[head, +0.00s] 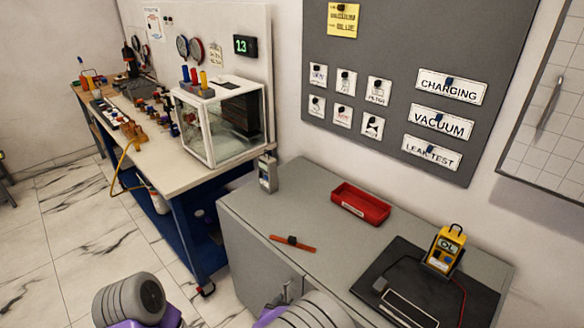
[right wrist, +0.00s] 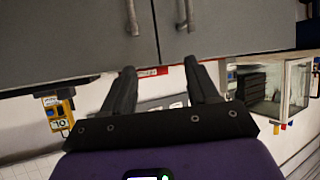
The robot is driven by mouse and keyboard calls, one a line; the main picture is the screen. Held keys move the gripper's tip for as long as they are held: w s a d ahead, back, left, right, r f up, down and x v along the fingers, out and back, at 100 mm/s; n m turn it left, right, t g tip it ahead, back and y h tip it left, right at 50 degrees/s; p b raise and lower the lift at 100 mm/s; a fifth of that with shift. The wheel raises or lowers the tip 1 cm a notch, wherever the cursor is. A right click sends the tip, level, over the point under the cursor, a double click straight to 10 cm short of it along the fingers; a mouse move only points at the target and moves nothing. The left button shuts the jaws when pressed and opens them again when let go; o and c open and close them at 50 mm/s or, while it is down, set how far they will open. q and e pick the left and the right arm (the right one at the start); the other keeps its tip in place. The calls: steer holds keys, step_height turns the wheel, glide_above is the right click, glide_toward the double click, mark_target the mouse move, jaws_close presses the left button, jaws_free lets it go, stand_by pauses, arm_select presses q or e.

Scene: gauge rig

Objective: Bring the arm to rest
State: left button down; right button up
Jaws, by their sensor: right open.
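My right gripper (right wrist: 159,72) shows in the right wrist view, its two dark fingers apart with nothing between them. It faces the grey cabinet (right wrist: 75,40), whose doors and two handles show at the top of that upside-down view. In the head view only grey and purple parts of my arms show at the bottom edge, and I cannot make out the fingers of either gripper there. My left gripper is not in view.
The grey cabinet top (head: 325,240) holds a red tray (head: 361,204), an orange tool (head: 293,243), a grey handheld device (head: 267,172) and a yellow meter (head: 445,248) on a black mat (head: 385,268). A workbench (head: 172,178) bears a clear-sided box (head: 220,122).

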steer(key=s+d+f+g+y, duration=0.2)
steer(key=s+d+f, duration=0.15)
steer(key=f, duration=0.25)
steer(key=s+d+f+g+y, duration=0.1)
steer(key=s+d+f+g, duration=0.1)
steer(key=d+f+g, duration=0.3)
steer(key=s+d+f+g+y, duration=0.1)
steer(key=s+f+g+y, duration=0.1)
steer(key=s, duration=0.6)
steer(key=s+d+f+n+g+y, duration=0.1)
steer(key=s+f+y, duration=0.2)
steer(key=s, duration=0.5)
steer(key=shift+f+g, duration=0.4)
steer(key=shift+f, duration=0.45)
steer(key=shift+s, duration=0.1)
